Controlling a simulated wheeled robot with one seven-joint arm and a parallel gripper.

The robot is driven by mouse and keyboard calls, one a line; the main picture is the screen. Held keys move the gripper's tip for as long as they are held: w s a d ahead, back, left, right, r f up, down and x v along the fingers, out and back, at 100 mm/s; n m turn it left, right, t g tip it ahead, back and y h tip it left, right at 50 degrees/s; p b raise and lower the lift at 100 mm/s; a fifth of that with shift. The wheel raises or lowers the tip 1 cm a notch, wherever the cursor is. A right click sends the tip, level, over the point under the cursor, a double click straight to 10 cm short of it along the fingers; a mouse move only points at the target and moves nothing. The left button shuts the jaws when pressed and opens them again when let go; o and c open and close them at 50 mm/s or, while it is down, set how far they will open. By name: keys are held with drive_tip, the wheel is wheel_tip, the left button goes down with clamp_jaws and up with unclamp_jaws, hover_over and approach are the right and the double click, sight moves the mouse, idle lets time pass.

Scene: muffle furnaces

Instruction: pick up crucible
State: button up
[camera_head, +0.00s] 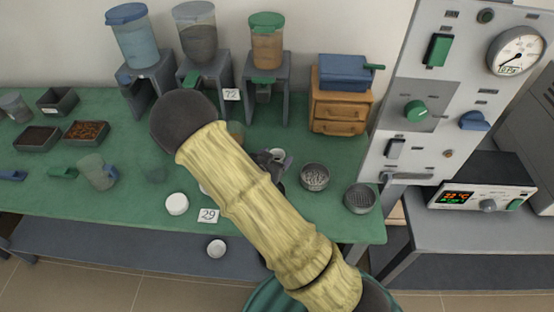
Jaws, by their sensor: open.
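My arm, in a pale yellow sleeve, crosses the middle of the head view. My gripper (282,165) is a dark shape beside the sleeve over the green table, partly hidden by the arm. It is open. A small pale cup-like thing (276,155) shows right at the gripper; it may be a crucible, but I cannot tell whether it lies between the fingers or touches them. A white round pot (177,204) stands on the table left of my arm. A small white bowl (216,248) is on the lower shelf.
Two metal containers (315,177) (360,198) stand right of the gripper. A wooden drawer box (338,106) and hoppers on stands (268,42) line the back. A control panel (425,85) rises at right.

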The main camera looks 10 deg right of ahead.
drive_tip(key=c, duration=1.1)
drive_tip(key=shift+o, duration=0.2)
drive_tip(key=shift+r, duration=0.1)
wheel_tip(320, 180, up, 10)
drive_tip(key=shift+p, duration=0.4)
